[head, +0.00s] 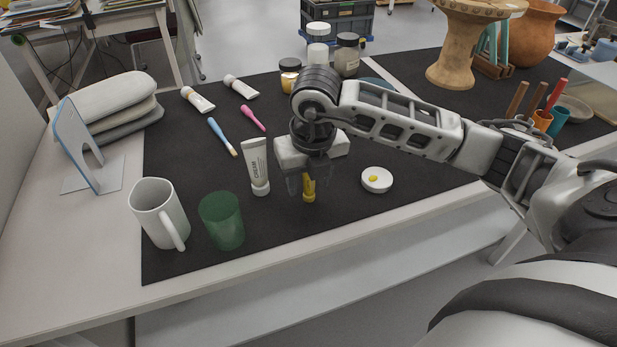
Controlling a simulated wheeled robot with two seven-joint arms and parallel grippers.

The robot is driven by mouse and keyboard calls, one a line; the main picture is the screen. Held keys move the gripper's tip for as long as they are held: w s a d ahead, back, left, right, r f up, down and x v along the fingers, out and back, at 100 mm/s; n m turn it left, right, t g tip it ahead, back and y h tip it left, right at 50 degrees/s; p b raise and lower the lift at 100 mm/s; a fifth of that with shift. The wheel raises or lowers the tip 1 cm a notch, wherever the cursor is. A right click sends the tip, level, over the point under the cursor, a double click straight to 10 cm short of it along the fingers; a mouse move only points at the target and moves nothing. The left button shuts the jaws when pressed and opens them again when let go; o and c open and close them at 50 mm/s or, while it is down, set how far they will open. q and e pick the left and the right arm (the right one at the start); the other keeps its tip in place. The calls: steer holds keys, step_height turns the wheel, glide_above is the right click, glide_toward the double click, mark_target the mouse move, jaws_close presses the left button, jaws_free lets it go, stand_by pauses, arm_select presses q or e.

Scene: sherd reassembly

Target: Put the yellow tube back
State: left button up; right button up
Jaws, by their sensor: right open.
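The yellow tube (309,190) is on the black mat (210,262), near its front middle. My right gripper (307,186) points down over it, with its fingers around the tube's visible part. The gripper is open, and I cannot tell whether a finger touches the tube. The upper part of the tube is hidden by the gripper. My left gripper is not in view.
Jars (347,56) and white tubes (240,87) are behind. The mat's front right is clear.

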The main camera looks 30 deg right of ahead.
step_height(320, 180, up, 12)
steer(key=s, duration=0.2)
steer(key=shift+a+p, duration=0.25)
steer(key=shift+p, duration=0.2)
